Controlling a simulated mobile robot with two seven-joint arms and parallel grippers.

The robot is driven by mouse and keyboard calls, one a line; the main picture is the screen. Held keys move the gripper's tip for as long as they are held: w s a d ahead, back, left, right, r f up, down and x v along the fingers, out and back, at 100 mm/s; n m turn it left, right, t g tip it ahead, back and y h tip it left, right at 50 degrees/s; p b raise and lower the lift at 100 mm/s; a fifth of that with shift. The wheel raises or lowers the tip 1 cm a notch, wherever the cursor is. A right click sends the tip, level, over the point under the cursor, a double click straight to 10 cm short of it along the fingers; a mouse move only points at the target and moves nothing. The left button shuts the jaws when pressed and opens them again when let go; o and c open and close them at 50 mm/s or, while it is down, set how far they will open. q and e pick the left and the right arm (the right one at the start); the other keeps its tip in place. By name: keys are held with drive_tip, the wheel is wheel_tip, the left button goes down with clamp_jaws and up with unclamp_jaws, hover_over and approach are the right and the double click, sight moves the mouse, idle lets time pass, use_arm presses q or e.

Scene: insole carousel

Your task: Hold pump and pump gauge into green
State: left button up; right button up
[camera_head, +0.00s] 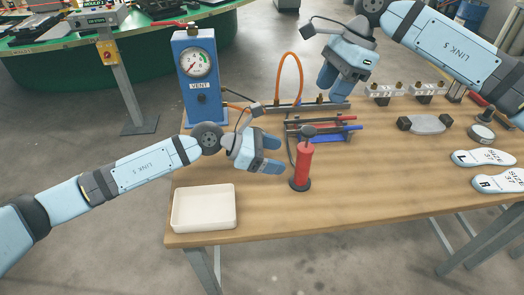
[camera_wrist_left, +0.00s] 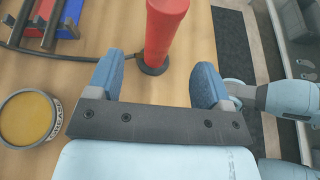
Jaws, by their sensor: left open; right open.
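The red pump (camera_head: 302,165) stands upright on the wooden table on a dark round base, with a dark handle on top. It also shows ahead of my left gripper in the left wrist view (camera_wrist_left: 165,30). My left gripper (camera_head: 277,155) is open and beside the pump, to its left; in the wrist view its fingers (camera_wrist_left: 160,78) are apart with nothing between them. The gauge (camera_head: 197,64) is on a blue box marked VENT; its face has a green part, but the needle's exact reading is too small to tell. My right gripper (camera_head: 333,83) is open and empty above the table's back.
A white tray (camera_head: 204,226) lies at the table's front left. Insoles (camera_head: 484,158) lie at right. A round tin (camera_wrist_left: 28,118) shows in the wrist view.

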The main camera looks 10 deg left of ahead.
sight(304, 162)
use_arm(q)
drive_tip(key=x, duration=0.8)
drive_tip(key=shift+w+d, duration=0.1)
drive_tip(key=shift+d, duration=0.15)
drive_tip(key=c, duration=1.1)
drive_tip(key=shift+c, duration=0.2)
use_arm(e)
clamp_jaws()
idle(0.9)
